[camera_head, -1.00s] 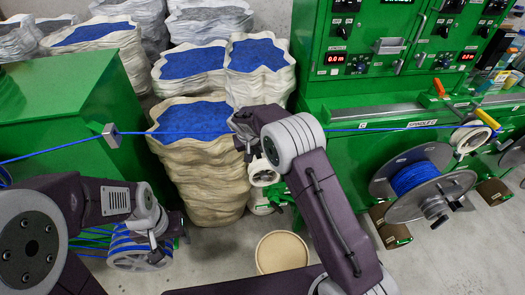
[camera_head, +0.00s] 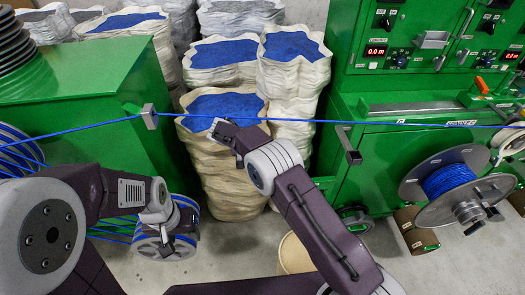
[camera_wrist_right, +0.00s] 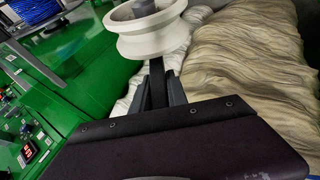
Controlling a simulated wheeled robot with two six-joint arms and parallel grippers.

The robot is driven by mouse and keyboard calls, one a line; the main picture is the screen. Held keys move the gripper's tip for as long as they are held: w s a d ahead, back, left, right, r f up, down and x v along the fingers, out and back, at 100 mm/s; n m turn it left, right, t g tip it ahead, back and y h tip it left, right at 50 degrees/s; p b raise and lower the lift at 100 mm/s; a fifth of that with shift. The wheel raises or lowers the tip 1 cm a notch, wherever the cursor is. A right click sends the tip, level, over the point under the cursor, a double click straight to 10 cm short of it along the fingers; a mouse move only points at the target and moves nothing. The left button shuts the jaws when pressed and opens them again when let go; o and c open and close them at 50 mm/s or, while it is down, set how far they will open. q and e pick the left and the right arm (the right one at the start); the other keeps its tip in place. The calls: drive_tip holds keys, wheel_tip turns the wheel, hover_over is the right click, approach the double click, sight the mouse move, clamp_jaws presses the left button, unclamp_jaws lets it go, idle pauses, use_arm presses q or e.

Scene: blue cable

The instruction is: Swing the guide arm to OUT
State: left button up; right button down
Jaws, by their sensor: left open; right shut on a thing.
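In the right wrist view, a white grooved pulley (camera_wrist_right: 150,28) with a grey hub stands just beyond my right gripper (camera_wrist_right: 158,88). Its fingers are shut on a dark stem below the pulley, which I take to be the guide arm. In the head view, my right gripper (camera_head: 217,128) is at the blue cable (camera_head: 290,121), in front of the sacks; a small pale piece shows at its tip. The OUT mark cannot be made out. My left gripper (camera_head: 166,240) is open, low on the left, before a blue-wound reel (camera_head: 180,215).
The cable runs taut across the view through a grey block (camera_head: 150,117) on the green cabinet (camera_head: 90,90). Tall sacks (camera_head: 222,165) with blue tops stand behind. The green machine (camera_head: 400,90) and a blue spool (camera_head: 448,181) are at right. A tan bin (camera_head: 292,255) stands on the floor.

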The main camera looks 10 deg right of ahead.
drive_tip(key=shift+s+a+f, duration=0.1)
drive_tip(key=shift+a+f, duration=0.05)
drive_tip(key=shift+f, duration=0.1)
drive_tip(key=c, duration=1.3)
unclamp_jaws()
drive_tip(key=shift+a, duration=0.25)
drive_tip(key=shift+r, duration=0.2)
drive_tip(key=v, duration=0.8)
drive_tip(key=shift+s+a+r, duration=0.15)
drive_tip(key=shift+a, duration=0.1)
